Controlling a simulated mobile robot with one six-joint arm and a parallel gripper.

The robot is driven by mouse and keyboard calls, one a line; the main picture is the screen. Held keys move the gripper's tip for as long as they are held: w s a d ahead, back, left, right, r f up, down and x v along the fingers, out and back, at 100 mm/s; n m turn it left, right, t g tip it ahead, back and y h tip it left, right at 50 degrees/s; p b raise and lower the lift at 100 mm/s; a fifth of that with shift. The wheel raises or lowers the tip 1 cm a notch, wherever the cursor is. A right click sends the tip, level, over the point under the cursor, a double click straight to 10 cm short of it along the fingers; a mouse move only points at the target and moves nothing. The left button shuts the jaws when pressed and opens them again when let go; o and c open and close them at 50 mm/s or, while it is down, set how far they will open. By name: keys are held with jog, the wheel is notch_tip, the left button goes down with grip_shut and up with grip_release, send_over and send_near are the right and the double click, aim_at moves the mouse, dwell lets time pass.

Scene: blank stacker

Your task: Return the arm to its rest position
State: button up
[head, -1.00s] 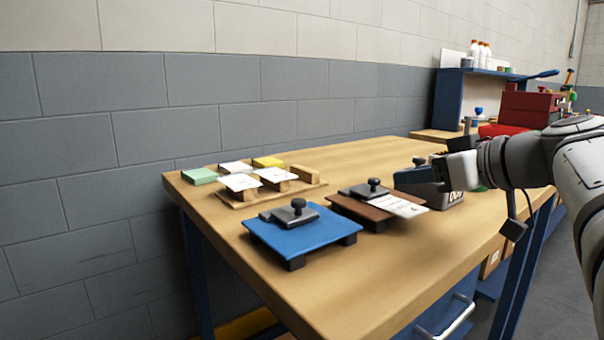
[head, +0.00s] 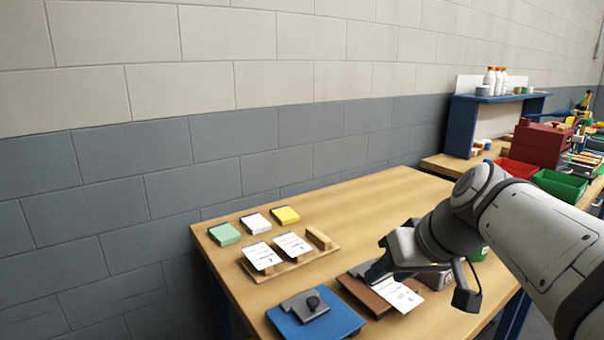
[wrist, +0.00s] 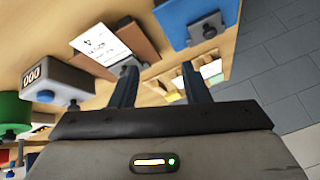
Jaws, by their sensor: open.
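My gripper (wrist: 157,80) is open and empty in the wrist view, its two dark fingers apart above the table. In the head view my gripper (head: 374,272) is over the brown board (head: 362,296), at the end of my arm on the right. A white printed card (head: 398,295) lies on the brown board's right side, and it also shows in the wrist view (wrist: 95,40). I cannot tell in the head view whether the fingers touch anything.
The blue board (head: 335,320) with a black knob is at the front. A wooden rack (head: 286,266) holds two cards, with green, white and yellow pads (head: 285,215) behind. A grey counter box (wrist: 57,78) stands beside the brown board. The table's back middle is clear.

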jog(key=s+r+m+g+h+p, duration=0.15)
jog(key=s+r+p, duration=0.25)
jog(key=p, duration=0.6)
jog(key=s+f+g+h+p, duration=0.1)
jog(key=s+f+h+p, duration=0.1)
jog(key=s+f, duration=0.2)
jog(key=shift+s+d+f+m, duration=0.2)
jog(key=shift+s+d+m, duration=0.25)
jog(key=shift+s, duration=0.15)
jog(key=shift+h, duration=0.25)
